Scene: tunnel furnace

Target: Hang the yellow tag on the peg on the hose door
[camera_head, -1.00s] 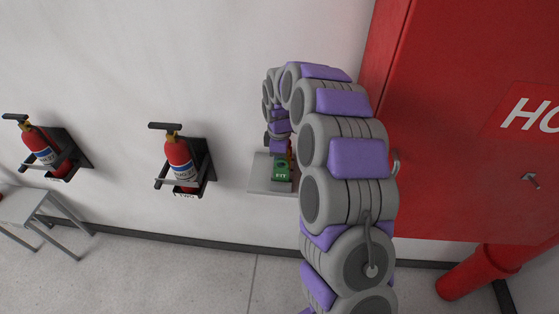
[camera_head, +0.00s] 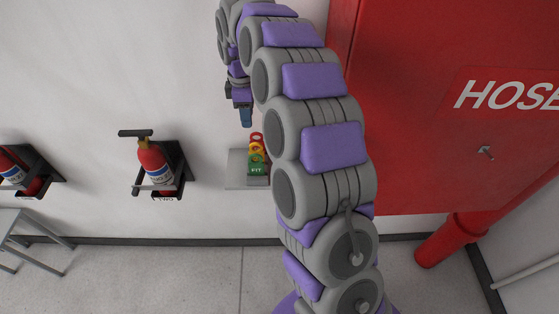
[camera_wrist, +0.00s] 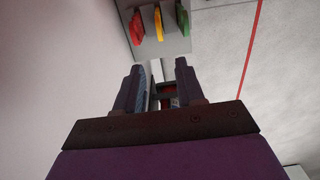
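The yellow tag (camera_head: 256,149) stands on a small grey shelf (camera_head: 236,170) on the wall, between a red tag (camera_head: 256,138) and a green tag (camera_head: 257,168) marked "FIT". In the wrist view the yellow tag (camera_wrist: 158,23) is the middle one, beyond my fingertips. My gripper (camera_head: 245,118) is above and slightly left of the tags, apart from them. In the wrist view my gripper (camera_wrist: 160,72) has its fingers spread, with no tag between them. The peg (camera_head: 486,152) sticks out bare from the red hose door (camera_head: 420,110) at right.
Red extinguishers hang in black brackets left of the shelf, the nearer (camera_head: 157,166) marked "TWO". A grey stool (camera_head: 30,225) stands at far left. A red pipe (camera_head: 450,240) runs below the hose door. My arm crosses the middle; open floor lies below.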

